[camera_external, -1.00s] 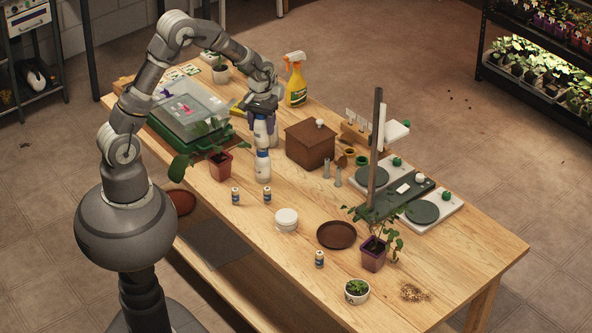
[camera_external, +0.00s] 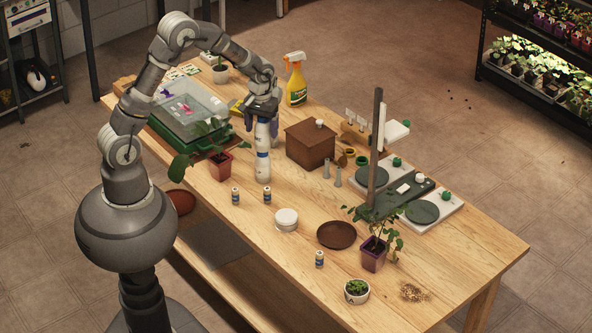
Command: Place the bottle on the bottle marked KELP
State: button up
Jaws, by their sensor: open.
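A white bottle with a blue band (camera_external: 263,168) stands upright on the wooden table, left of the brown box. Its label is too small to read. A second white bottle (camera_external: 262,136) stands upright directly above it and appears to rest on its top, roughly in line. My gripper (camera_external: 262,119) points down around the upper part of this second bottle. Its jaws are open, with the bottle's neck between or just below them. The fingers hide the top of the upper bottle.
A potted plant (camera_external: 221,164) stands close on the left, and a brown box (camera_external: 311,145) close on the right. A yellow spray bottle (camera_external: 296,82) is behind. Small vials (camera_external: 267,195), a white jar (camera_external: 286,219) and a brown saucer (camera_external: 337,235) stand in front.

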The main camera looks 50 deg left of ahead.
notch_tip(320, 180, up, 11)
jog(key=p, duration=0.3)
jog(key=shift+r, duration=0.1)
jog(key=shift+r, duration=0.1)
jog(key=w+a+r+m+t, duration=0.15)
jog(key=r+t, duration=0.25)
jog(key=r, duration=0.8)
jog(key=w+a+r+m+t, duration=0.1)
jog(key=w+r+t, duration=0.2)
jog(key=r, duration=0.9)
jog(key=s+a+r+m+t, duration=0.1)
jog(key=s+r+t, duration=0.3)
jog(key=r, duration=0.9)
jog(key=s+a+r+m+t, duration=0.1)
jog(key=s+r+t, duration=0.3)
jog(key=r, duration=1)
jog(key=s+m, duration=0.1)
jog(key=s, duration=0.2)
